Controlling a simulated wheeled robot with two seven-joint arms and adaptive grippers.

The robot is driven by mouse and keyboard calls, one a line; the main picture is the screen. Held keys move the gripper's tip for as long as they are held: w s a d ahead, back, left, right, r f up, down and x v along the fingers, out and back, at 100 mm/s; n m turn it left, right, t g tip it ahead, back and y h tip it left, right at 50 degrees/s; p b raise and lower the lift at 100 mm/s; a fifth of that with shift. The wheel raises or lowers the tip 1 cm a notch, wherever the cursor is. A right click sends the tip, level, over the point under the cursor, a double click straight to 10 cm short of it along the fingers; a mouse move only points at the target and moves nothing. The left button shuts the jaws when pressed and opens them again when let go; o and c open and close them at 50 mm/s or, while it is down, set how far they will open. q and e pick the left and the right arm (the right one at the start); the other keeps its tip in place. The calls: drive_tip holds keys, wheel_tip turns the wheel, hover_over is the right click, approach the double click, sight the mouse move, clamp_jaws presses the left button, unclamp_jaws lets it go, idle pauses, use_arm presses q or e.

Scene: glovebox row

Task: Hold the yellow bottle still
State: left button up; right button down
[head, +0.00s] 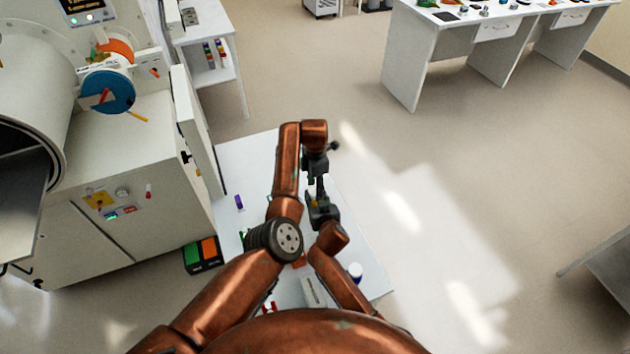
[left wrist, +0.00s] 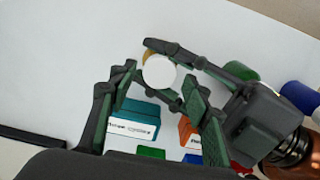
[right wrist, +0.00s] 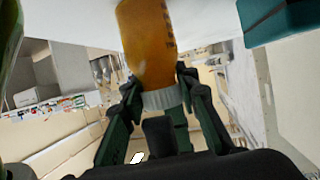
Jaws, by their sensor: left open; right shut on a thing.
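The yellow bottle (right wrist: 148,45) has an amber-yellow body and a white ribbed cap (right wrist: 162,98). My right gripper (right wrist: 160,78) is shut on it. In the left wrist view the white cap (left wrist: 160,72) faces the camera, with a sliver of yellow body (left wrist: 149,54) beside it. My left gripper (left wrist: 158,80) is open, its two fingers on either side of the cap; I cannot tell whether they touch it. In the head view the left gripper (head: 319,187) is just above the right gripper (head: 322,211) in the picture, and the bottle is hidden by the arms and grippers.
The white table (head: 246,165) holds a teal box (left wrist: 137,110), an orange box (left wrist: 185,128), a purple item (head: 239,202) and a blue-capped container (head: 355,270). A green-and-orange bin (head: 202,254) stands beside it.

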use_arm(q)
drive_tip(key=shift+f, duration=0.95)
use_arm(e)
drive_tip(key=shift+s+d+f, duration=0.1)
drive_tip(key=shift+f, duration=0.25)
use_arm(q)
drive_tip(key=c, duration=1.1)
drive_tip(key=o, duration=1.2)
drive_tip(key=shift+r, duration=2.25)
